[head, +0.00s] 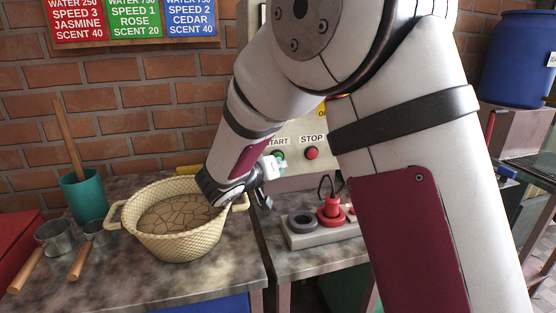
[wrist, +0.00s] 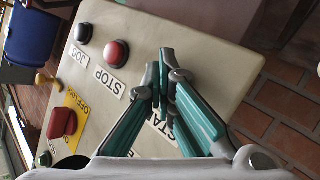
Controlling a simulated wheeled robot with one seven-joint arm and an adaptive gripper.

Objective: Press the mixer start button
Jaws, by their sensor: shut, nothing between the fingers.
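The pale mixer panel (head: 291,127) stands upright at the back, with START and STOP labels. In the wrist view, the panel (wrist: 200,42) shows the STOP label (wrist: 108,83) and part of the START label (wrist: 160,124). My gripper (wrist: 164,88) is shut and empty, its teal fingers together in front of the panel by the START label. The start button is hidden behind the fingers in the wrist view. In the head view my gripper (head: 272,168) is just below the START label (head: 277,141), where a small patch of green shows. I cannot tell whether the fingertips touch the button.
The red stop button (head: 311,153) is right of START. The wrist view shows a dark button (wrist: 84,33) and a red knob (wrist: 62,123). A wicker basket (head: 178,247) stands below my wrist, left of a grey block (head: 318,235) with a red plug.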

